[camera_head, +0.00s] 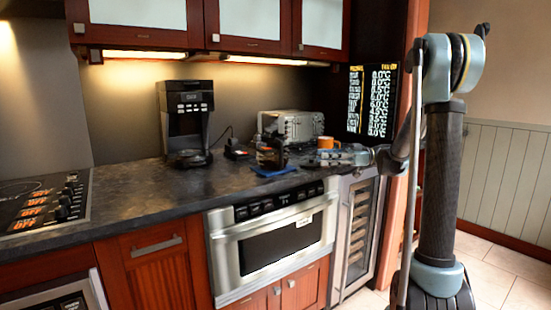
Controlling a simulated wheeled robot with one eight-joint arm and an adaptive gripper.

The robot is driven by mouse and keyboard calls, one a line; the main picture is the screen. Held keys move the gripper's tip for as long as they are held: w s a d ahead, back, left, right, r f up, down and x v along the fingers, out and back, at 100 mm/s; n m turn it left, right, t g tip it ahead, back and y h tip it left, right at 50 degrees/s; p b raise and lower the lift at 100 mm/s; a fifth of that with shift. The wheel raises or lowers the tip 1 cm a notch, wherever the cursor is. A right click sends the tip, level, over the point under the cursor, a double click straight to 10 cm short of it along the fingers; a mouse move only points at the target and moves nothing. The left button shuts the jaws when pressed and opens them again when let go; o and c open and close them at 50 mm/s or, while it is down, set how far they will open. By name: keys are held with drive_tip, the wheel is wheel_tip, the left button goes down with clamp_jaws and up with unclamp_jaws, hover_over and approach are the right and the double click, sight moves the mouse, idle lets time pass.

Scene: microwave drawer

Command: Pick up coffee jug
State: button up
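The coffee jug (268,156) is dark and small in view. It appears to stand upright at the blue cloth (277,171) on the dark countertop, in front of the toaster. My gripper (305,160) reaches in from the right, low over the counter, with its fingers pointing left toward the jug. The fingertips are close to the jug's right side. They are too small and dark to tell whether they touch it or how far apart they are.
The coffee maker (187,120) stands on the counter to the left. The toaster (291,126) is behind the jug, and an orange mug (326,143) is just behind my gripper. Upper cabinets (248,25) hang above. The counter (150,190) is clear at front left.

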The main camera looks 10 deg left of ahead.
sight(282, 165)
drive_tip(key=x, duration=1.7)
drive_tip(key=shift+r, duration=0.15)
drive_tip(key=shift+d, duration=0.1)
drive_tip(key=shift+c, duration=0.6)
clamp_jaws()
